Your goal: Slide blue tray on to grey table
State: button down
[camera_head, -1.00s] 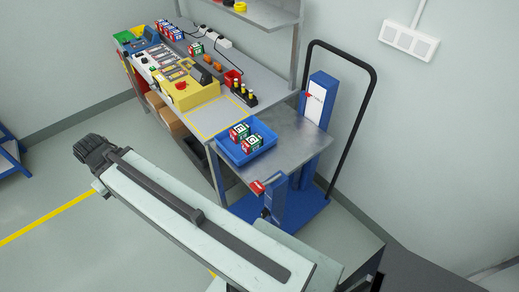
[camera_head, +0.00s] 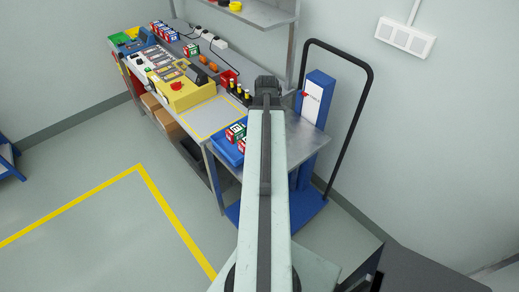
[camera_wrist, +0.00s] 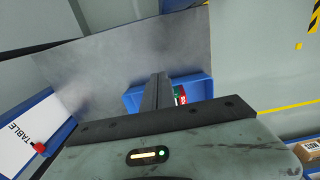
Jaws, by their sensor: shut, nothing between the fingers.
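The blue tray (camera_head: 229,156) sits at the left end of the grey metal top (camera_head: 300,136) of a blue cart, beside the grey workbench (camera_head: 228,100). It holds small boxes (camera_head: 235,133) with green, red and white sides. My arm covers its right part. In the wrist view the tray (camera_wrist: 199,83) shows on both sides of my fingers, with bare grey metal (camera_wrist: 110,58) around it. My gripper (camera_wrist: 160,78) is shut and empty, and overlaps the tray in that view. I cannot tell whether it touches.
A yellow-outlined square (camera_head: 212,118) on the bench beside the tray is empty. Dark bottles (camera_head: 238,90) and a yellow control box (camera_head: 185,92) stand near it. The cart's blue post (camera_head: 318,98) and black handle (camera_head: 365,100) rise to the right.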

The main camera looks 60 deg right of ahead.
notch_tip(320, 180, down, 10)
jog(key=b, duration=1)
jog(key=shift+w+f, duration=0.1)
jog(key=shift+f, duration=0.05)
jog(key=w, duration=0.1)
jog(key=w+d, duration=0.1)
jog(key=w, duration=0.1)
jog(key=shift+w+d, duration=0.1)
jog(key=shift+w, duration=0.3)
jog(key=w+d, duration=0.2)
jog(key=w, duration=0.6)
jog(key=w+d, duration=0.3)
jog(key=w, duration=0.5)
jog(key=w+d, duration=0.3)
jog(key=w, duration=0.5)
jog(key=shift+w, duration=0.35)
jog(key=shift+s, duration=0.1)
